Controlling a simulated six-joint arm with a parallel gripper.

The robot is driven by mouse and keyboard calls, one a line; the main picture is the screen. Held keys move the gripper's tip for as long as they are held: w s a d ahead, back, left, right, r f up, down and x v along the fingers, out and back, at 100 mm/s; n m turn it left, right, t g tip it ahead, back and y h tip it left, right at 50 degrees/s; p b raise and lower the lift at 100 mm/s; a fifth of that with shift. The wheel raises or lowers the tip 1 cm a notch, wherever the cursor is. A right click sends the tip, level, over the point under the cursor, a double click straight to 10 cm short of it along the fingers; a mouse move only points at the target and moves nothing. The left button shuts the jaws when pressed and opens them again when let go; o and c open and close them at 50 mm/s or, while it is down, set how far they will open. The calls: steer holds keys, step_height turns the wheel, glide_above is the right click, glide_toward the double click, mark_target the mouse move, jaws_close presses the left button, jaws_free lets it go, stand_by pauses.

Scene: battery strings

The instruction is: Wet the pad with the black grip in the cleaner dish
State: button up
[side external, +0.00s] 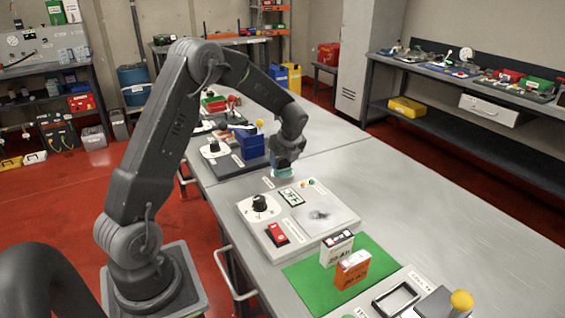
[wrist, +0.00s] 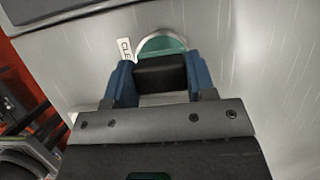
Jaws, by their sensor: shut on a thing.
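My gripper (wrist: 160,85) is shut on the black grip (wrist: 160,74) of the pad, with a blue finger on each side of it. The cleaner dish (wrist: 148,43) shows in the wrist view as a pale rim with green inside, just beyond the grip. In the side view the dish (side external: 283,173) is on the grey bench directly under my gripper (side external: 286,160). The pad's underside is hidden, so I cannot tell whether it touches the liquid. A white label (wrist: 125,48) stands beside the dish.
A panel with a dial, red switch and dark smudge (side external: 318,215) lies nearer on the bench. A green mat (side external: 318,290) holds two batteries, one orange (side external: 352,269). A blue box (side external: 250,144) stands left of my gripper. The bench to the right is clear.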

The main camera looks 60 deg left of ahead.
steer(key=shift+r, duration=2.85)
